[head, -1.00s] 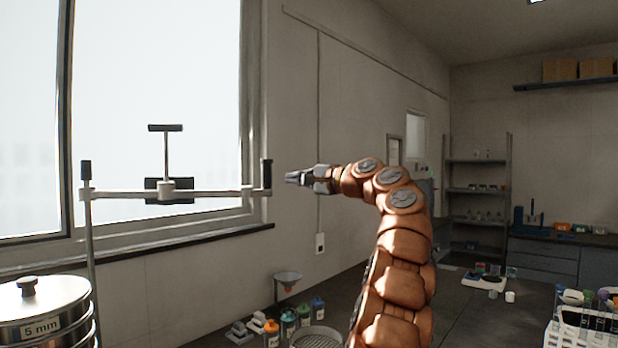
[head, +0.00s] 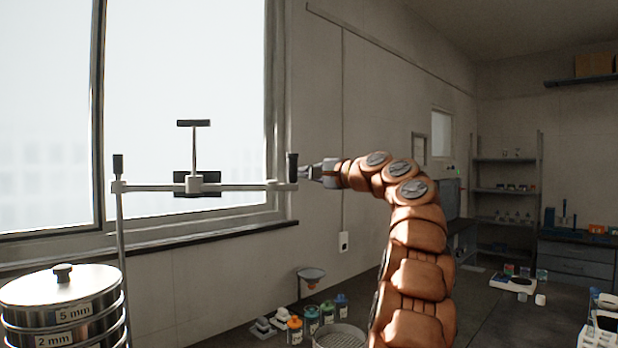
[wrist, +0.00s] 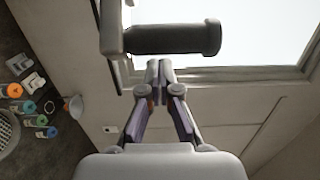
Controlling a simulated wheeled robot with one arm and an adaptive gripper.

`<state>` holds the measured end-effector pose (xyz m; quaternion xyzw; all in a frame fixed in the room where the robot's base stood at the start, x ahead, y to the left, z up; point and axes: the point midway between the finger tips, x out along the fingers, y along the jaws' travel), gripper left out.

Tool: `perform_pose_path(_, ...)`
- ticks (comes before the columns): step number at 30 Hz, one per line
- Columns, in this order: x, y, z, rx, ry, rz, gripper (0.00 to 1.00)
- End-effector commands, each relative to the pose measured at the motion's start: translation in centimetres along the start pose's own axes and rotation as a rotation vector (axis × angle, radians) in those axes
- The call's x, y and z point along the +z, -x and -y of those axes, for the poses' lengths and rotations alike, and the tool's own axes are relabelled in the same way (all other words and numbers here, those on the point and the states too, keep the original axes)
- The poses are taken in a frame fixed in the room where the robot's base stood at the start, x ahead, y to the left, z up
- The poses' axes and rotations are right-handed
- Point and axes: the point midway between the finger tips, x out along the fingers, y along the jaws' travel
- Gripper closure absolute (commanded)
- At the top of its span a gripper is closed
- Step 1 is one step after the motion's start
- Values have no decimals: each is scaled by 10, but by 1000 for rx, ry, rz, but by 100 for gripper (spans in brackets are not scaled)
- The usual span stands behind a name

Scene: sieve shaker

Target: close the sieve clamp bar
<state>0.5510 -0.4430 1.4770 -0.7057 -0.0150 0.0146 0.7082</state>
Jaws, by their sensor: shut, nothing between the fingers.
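The sieve clamp bar (head: 240,187) is a long pale horizontal bar. Its left end meets an upright rod (head: 122,235), and a T-handled screw (head: 194,150) with a dark pad rises from its middle. A dark upright grip (head: 292,167) stands at its right end; it also shows in the wrist view (wrist: 172,39). The sieve stack (head: 62,305) with a knobbed lid is at the lower left, and the bar is not over its lid in this picture. My gripper (head: 303,172) is shut and empty, at the right of the grip. In the wrist view my fingertips (wrist: 159,68) are close to the grip; contact cannot be told.
A window and its sill (head: 200,245) lie behind the bar. Several capped bottles (head: 311,320), a funnel (head: 311,275) and a round mesh sieve (head: 340,336) are on the bench below. Shelves (head: 505,190) stand far right. The space around the bar looks clear.

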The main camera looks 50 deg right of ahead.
Motion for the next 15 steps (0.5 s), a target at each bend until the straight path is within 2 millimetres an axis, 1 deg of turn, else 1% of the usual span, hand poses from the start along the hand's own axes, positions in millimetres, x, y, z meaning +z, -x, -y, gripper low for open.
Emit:
perform_pose_path(6,8,3,0,0,2,0,100)
perform_pose_path(15,9,3,0,1,2,0,100)
